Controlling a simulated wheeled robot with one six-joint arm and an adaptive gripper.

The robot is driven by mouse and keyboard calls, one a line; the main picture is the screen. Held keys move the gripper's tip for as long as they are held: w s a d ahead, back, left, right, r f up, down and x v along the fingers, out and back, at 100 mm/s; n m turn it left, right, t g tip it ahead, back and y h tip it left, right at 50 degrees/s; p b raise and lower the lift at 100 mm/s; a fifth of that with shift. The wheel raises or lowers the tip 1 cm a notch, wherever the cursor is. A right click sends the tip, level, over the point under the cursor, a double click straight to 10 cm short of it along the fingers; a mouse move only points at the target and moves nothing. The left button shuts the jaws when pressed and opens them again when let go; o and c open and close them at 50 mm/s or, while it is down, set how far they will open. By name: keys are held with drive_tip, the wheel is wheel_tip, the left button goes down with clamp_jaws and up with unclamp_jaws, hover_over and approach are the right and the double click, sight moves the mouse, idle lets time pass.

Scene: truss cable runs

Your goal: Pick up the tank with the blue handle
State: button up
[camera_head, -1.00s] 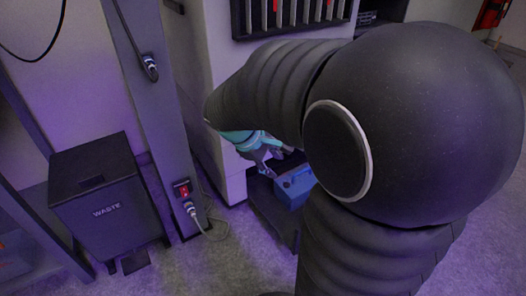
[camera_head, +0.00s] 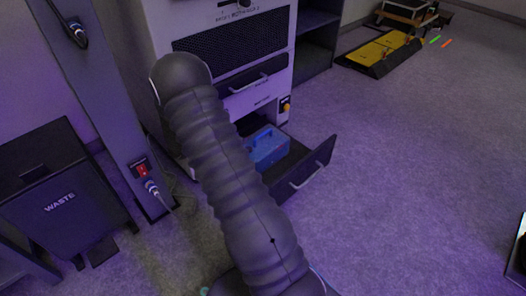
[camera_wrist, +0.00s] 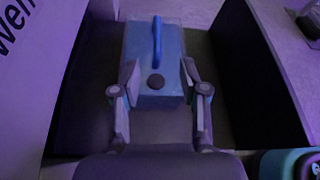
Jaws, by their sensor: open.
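The tank (camera_head: 268,146) is a blue box that sits inside an open low drawer (camera_head: 314,166) of the white cabinet. In the wrist view the tank (camera_wrist: 171,49) has a blue handle (camera_wrist: 157,40) standing on its top and a dark round cap (camera_wrist: 156,82) near it. My gripper (camera_wrist: 159,72) is open in the wrist view, with one finger on each side of the tank's near end. I cannot tell whether the fingers touch it. In the head view my arm hides the gripper and part of the drawer.
The white cabinet (camera_head: 187,24) stands behind the drawer. A dark waste bin (camera_head: 60,190) and a post with a red switch (camera_head: 142,170) and plugged cable stand at the left. A yellow and black platform (camera_head: 381,51) lies at the back.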

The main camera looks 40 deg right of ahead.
approach(264, 133)
drive_tip(key=x, duration=0.4)
drive_tip(key=shift+f+b, duration=0.4)
drive_tip(key=shift+f, duration=0.05)
drive_tip(key=shift+w+r+b+x, duration=0.1)
drive_tip(key=shift+b+x, duration=0.1)
drive_tip(key=shift+x, duration=1.35)
drive_tip(key=shift+w+r+b+x, duration=0.1)
drive_tip(key=shift+b+x, duration=0.05)
drive_tip(key=shift+x, duration=1.35)
clamp_jaws()
drive_tip(key=shift+r, duration=0.1)
